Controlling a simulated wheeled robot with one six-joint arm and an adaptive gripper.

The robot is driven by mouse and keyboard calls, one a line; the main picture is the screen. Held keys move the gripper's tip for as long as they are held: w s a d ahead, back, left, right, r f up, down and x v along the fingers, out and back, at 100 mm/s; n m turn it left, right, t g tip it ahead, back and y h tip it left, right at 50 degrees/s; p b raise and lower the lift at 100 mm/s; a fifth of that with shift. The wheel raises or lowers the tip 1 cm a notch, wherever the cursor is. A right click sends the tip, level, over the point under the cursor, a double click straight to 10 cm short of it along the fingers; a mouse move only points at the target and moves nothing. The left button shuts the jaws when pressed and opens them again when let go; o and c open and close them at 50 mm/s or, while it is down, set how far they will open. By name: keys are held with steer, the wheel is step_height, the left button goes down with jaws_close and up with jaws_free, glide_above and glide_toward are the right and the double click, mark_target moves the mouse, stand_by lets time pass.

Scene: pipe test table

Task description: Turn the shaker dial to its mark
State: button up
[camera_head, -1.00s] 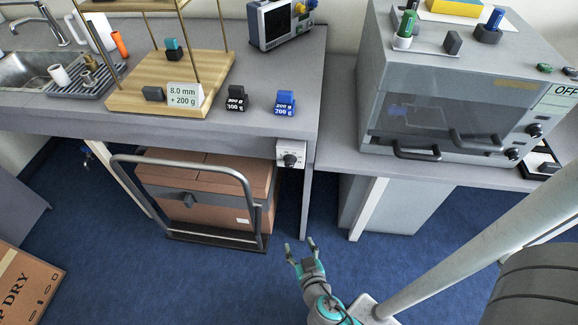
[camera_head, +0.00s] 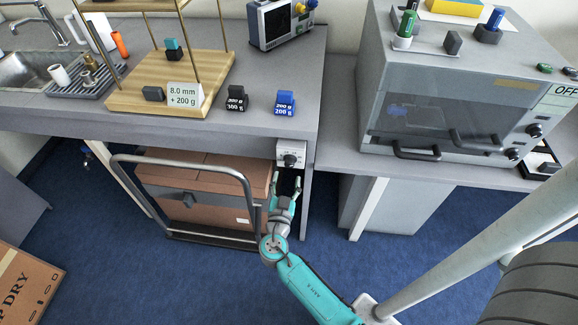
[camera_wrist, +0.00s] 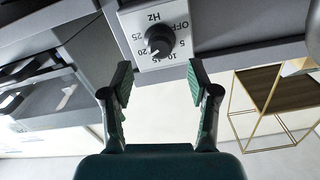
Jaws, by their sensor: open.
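The shaker dial (camera_wrist: 160,39) is a black round knob on a white plate (camera_wrist: 140,57) marked Hz, OFF, 5, 10, 15, 20 and 25. The wrist view shows it upside down, ahead of the gap between my fingers. In the head view the dial (camera_head: 290,160) is on the white box under the table's front edge. My gripper (camera_head: 286,184) is just below and in front of the box; it also shows in the wrist view (camera_wrist: 158,82). It is open and empty, with the fingers apart from the dial. I cannot tell where the dial's pointer stands.
A cart with a grey handle (camera_head: 190,160) and cardboard boxes (camera_head: 205,200) stands close left of my gripper. A table leg (camera_head: 307,195) is close on the right. Weights (camera_head: 285,103) and a wooden rack (camera_head: 135,95) stand on the table above.

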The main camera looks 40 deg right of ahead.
mark_target(289, 166)
steer(key=shift+x, duration=3.1)
jaws_close()
